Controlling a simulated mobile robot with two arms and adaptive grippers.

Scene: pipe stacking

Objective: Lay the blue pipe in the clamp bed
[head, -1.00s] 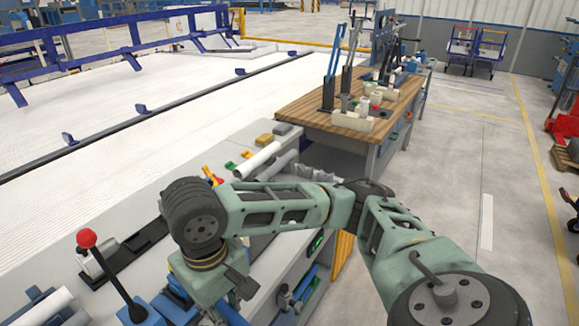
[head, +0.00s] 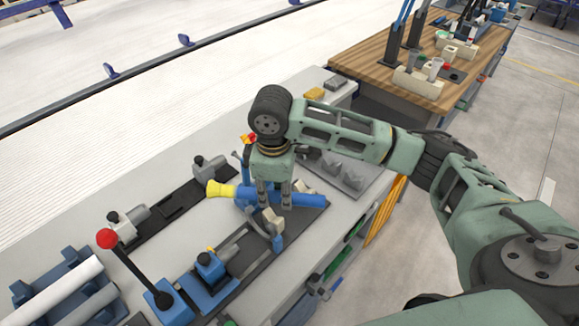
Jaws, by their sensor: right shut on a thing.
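The blue pipe (head: 308,200) has a yellow flared end (head: 220,190) pointing left. My right gripper (head: 273,205) comes down over its middle and is shut on it. The pipe lies roughly level above a dark plate on the bench; whether it touches anything below is hidden by the fingers. What looks like the clamp bed is a set of dark plates with clamps: a blue clamp (head: 211,268) at the front and grey clamps (head: 128,218) on a dark rail behind. My left gripper is out of view.
A red-knobbed lever (head: 107,239) stands up at the left front. White pipes (head: 70,287) lie in a blue rack at lower left. A grey tray (head: 345,173) sits right of the gripper. A wooden table (head: 377,72) stands behind. Bare bench top shows between the dark plates.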

